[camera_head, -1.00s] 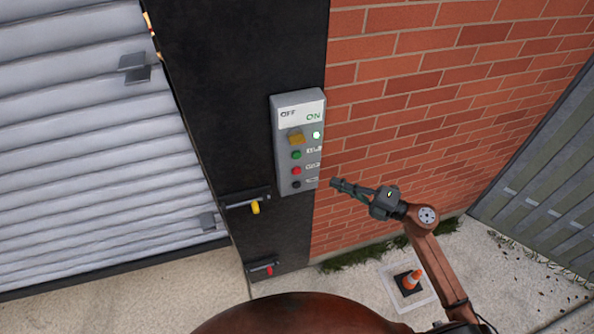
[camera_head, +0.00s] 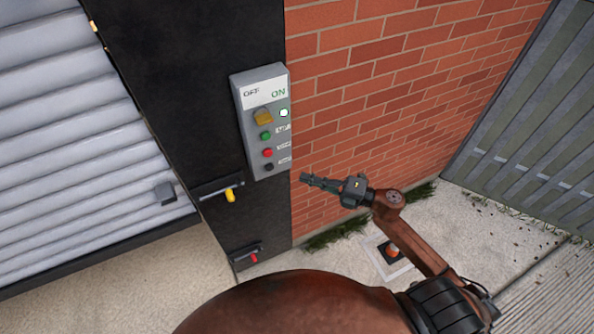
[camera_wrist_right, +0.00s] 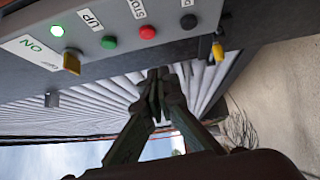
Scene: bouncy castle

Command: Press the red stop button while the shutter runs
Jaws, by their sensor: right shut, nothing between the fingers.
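The red stop button (camera_head: 267,153) is on a grey control box (camera_head: 248,125) on a dark post, between a green button (camera_head: 265,135) and a black one (camera_head: 268,167). My right gripper (camera_head: 305,177) is shut and empty, a little right of the box's lower edge and apart from the red button in the picture. In the right wrist view the red button (camera_wrist_right: 147,32) is above the shut fingertips (camera_wrist_right: 158,75). A lamp (camera_head: 284,113) by ON glows, beside a yellow knob (camera_head: 263,116). The grey slatted shutter (camera_head: 80,150) is at left. My left gripper is out of view.
A brick wall (camera_head: 370,90) stands right of the post. Latches with yellow (camera_head: 230,195) and red (camera_head: 254,258) handles are lower on the post. A slatted fence (camera_head: 520,130) is at far right.

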